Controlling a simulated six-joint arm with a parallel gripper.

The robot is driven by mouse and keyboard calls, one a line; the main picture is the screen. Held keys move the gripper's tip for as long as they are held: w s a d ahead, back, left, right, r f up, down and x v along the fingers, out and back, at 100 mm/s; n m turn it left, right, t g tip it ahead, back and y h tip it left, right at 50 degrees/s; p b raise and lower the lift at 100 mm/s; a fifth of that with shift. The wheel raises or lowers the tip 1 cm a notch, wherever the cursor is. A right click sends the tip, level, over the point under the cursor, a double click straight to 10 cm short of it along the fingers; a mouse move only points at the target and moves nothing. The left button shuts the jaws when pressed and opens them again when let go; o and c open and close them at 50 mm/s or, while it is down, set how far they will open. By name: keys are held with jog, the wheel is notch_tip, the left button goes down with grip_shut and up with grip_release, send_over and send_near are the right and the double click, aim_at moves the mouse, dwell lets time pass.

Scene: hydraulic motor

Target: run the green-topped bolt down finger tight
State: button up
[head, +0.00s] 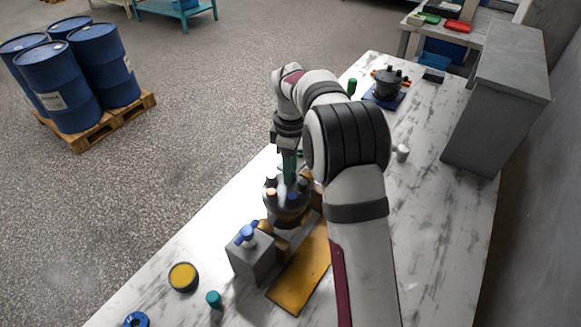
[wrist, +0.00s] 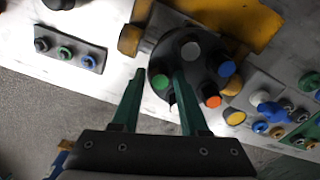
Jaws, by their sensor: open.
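The green-topped bolt (wrist: 160,82) sits on the rim of a dark round motor body in the wrist view. My gripper (wrist: 159,75) is open, its two green fingers apart, with the green top seen between their tips; I cannot tell whether either finger touches it. The motor (wrist: 196,72) also carries bolts with a pale top (wrist: 190,50), a blue top (wrist: 227,68) and an orange top (wrist: 212,101). In the head view my gripper (head: 289,178) points down over the motor (head: 287,205), and I cannot make out the green top there.
A grey block (head: 250,262) with a blue handle and a yellow plate (head: 305,275) adjoin the motor. A yellow-topped cup (head: 183,277) and a teal cylinder (head: 213,299) stand nearby. A grey cabinet (head: 497,90) stands at right. Bolt racks (wrist: 68,52) flank the motor.

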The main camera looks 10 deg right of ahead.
jog(key=shift+r, duration=4)
jog(key=s+a+r+m, duration=0.1)
jog(key=s+r+m, duration=0.1)
jog(key=s+m, duration=0.35)
jog(key=s+a+r+m, duration=0.1)
jog(key=s+r+m, duration=0.15)
jog(key=s, duration=0.55)
jog(key=s+a+f+m+y, duration=0.1)
jog(key=s+f+m, duration=0.2)
jog(key=s, duration=0.8)
jog(key=s+a+f+m, duration=0.1)
jog(key=s+f+m, duration=0.1)
jog(key=s+m, duration=0.5)
jog(key=s, duration=0.4)
jog(key=shift+a+f+y, duration=0.15)
jog(key=shift+f+y, duration=0.25)
